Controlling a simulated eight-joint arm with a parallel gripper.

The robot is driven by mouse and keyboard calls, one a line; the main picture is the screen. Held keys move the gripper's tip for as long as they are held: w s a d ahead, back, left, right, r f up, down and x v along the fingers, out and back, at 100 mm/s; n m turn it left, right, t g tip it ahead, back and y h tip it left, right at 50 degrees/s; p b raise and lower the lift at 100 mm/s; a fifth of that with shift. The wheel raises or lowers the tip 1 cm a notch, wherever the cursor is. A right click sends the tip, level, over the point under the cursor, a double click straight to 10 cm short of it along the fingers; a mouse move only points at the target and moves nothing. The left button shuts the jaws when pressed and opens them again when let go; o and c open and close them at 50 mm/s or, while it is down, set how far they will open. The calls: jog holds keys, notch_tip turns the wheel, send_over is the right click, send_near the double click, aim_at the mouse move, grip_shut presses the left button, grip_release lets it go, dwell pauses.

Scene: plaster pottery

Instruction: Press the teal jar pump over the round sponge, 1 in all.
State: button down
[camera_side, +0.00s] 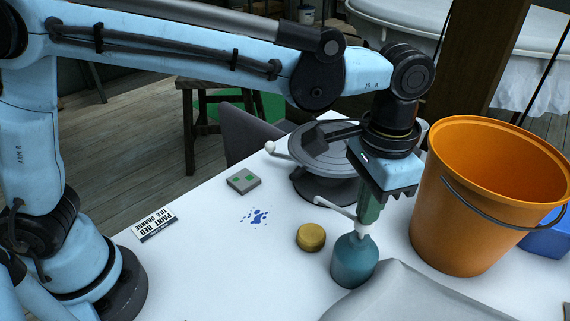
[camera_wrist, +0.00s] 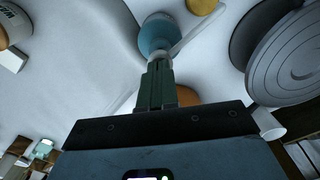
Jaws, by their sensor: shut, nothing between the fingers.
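The teal jar (camera_side: 354,262) stands upright on the white table, with a white pump and a long spout (camera_side: 333,208) that points left. The jar also shows at the top of the wrist view (camera_wrist: 157,33). The round sponge (camera_side: 311,238), a small yellow-brown disc, lies on the table left of the jar. Part of it shows at the top edge of the wrist view (camera_wrist: 203,5). My gripper (camera_side: 366,216) points down with its green fingers shut and empty, right over the pump head. I cannot tell whether the fingertips touch the pump; in the wrist view they hide part of it.
An orange bucket (camera_side: 440,220) stands close to the right of my gripper. A grey turntable (camera_side: 318,165) is behind the jar, and a grey cloth (camera_side: 415,297) lies in front. A small grey block (camera_side: 243,181) and a printed card (camera_side: 155,225) lie left. Blue splashes mark the table.

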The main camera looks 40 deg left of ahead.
jog(key=shift+f, duration=0.85)
jog(key=shift+r, duration=1.5)
notch_tip(320, 180, up, 6)
jog(key=shift+a, duration=0.1)
dwell(0.3)
